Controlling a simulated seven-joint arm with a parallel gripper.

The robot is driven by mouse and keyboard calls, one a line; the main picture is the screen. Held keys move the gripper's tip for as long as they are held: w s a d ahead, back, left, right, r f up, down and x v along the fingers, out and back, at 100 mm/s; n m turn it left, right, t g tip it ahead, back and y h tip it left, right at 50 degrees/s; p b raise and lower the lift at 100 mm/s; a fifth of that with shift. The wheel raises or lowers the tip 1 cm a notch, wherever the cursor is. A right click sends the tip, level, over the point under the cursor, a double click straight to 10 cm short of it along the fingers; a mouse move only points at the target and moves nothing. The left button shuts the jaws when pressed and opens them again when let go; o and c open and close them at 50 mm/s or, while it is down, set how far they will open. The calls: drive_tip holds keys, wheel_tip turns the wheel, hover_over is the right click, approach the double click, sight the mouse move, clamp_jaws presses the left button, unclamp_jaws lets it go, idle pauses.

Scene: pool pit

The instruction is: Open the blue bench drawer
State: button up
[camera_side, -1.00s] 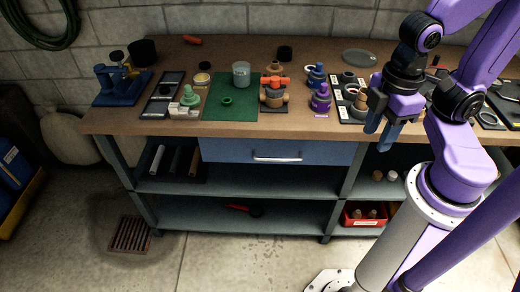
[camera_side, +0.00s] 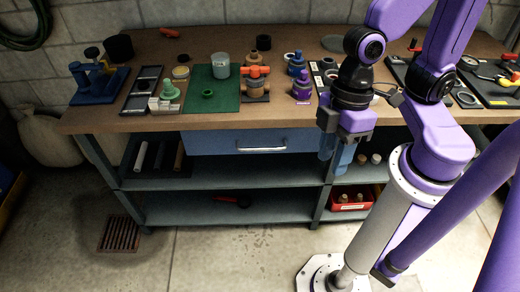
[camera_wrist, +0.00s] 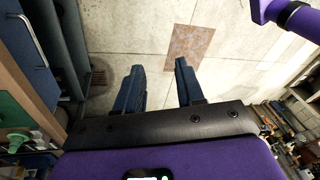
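The blue bench drawer (camera_side: 212,143) sits under the bench top in the side view and looks shut, its front flush with the bench. Its pale bar handle (camera_side: 262,149) runs level across the front. My gripper (camera_side: 337,162) is to the right of the handle, in front of the bench and pointing down, apart from the drawer. In the wrist view the two blue fingers (camera_wrist: 158,85) are spread with only floor between them. The handle also shows at the upper left of the wrist view (camera_wrist: 34,40), clear of the fingers.
The bench top (camera_side: 150,122) holds a green mat (camera_side: 225,100), valves and tools. A red bin (camera_side: 350,197) stands on the lower shelf near my gripper. The floor (camera_side: 230,255) before the drawer is clear, with a drain grate (camera_side: 120,233) at left.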

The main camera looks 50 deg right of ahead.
drive_tip(key=a+f+m+y, duration=0.1)
drive_tip(key=a+f+y, duration=0.1)
drive_tip(key=a+f, duration=0.75)
drive_tip(key=t+h, duration=1.1)
drive_tip(key=t, duration=0.5)
hover_over(263, 152)
drive_tip(key=s+a, duration=0.3)
drive_tip(key=a, duration=0.1)
drive_tip(key=shift+n, duration=0.3)
drive_tip(key=f, duration=1.9)
drive_tip(key=shift+s+d+f, duration=0.15)
drive_tip(key=shift+s+f, duration=0.05)
clamp_jaws()
